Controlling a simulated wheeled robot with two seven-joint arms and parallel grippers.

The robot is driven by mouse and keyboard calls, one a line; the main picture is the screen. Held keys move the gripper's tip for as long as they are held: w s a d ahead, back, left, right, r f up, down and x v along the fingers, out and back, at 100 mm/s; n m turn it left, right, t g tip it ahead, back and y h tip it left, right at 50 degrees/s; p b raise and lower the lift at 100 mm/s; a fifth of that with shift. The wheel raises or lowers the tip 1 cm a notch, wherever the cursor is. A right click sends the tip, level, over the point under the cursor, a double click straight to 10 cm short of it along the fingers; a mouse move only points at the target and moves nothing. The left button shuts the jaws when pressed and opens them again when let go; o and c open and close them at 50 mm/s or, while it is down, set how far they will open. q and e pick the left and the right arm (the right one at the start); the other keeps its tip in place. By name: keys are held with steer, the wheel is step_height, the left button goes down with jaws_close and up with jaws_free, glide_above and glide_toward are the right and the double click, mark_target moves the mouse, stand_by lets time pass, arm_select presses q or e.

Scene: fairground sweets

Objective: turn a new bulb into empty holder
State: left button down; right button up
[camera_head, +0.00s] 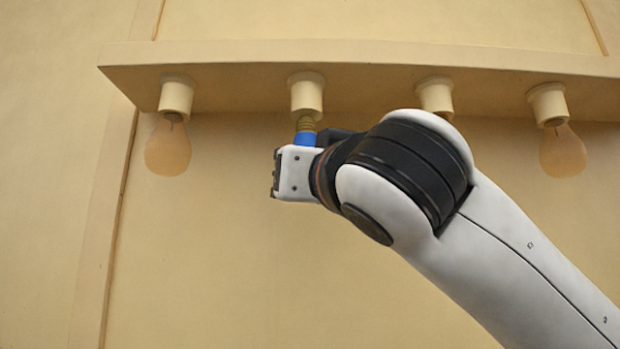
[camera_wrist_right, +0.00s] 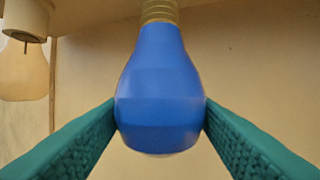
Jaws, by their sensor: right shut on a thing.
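A blue bulb (camera_head: 305,139) with a brass screw base stands upright under the second holder (camera_head: 306,94) from the left, base up. Its threads show just below the holder's rim; I cannot tell whether the tip is inside. My right gripper (camera_head: 299,165) is shut on the bulb; its body hides most of the bulb in the head view. In the right wrist view the blue bulb (camera_wrist_right: 160,88) sits between two teal fingers that press its wide lower part from both sides, and the threads run out at the top. My left gripper is not in view.
The holders hang under a cream ledge (camera_head: 220,56) on a cream wall. Dull orange bulbs sit in the far left holder (camera_head: 176,94) and the far right holder (camera_head: 548,102). My arm covers the space below the third holder (camera_head: 436,95). The lower left is clear.

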steer(key=shift+r+p, duration=0.35)
steer(key=shift+r, duration=0.4)
stand_by(1.0)
steer(key=shift+r, duration=0.55)
stand_by(0.5)
stand_by(0.7)
stand_by(0.3)
steer(key=n+g+y, duration=0.1)
steer(key=n+y, duration=0.1)
steer(key=y, duration=0.1)
steer(key=shift+d, duration=0.2)
steer(key=shift+w+d+y, duration=0.1)
steer(key=shift+y, duration=0.2)
steer(key=shift+a+f, duration=0.1)
steer(key=shift+a, duration=0.1)
steer(key=shift+d+f+b, duration=0.1)
steer(key=shift+f+b, duration=0.15)
steer(key=shift+b, duration=0.15)
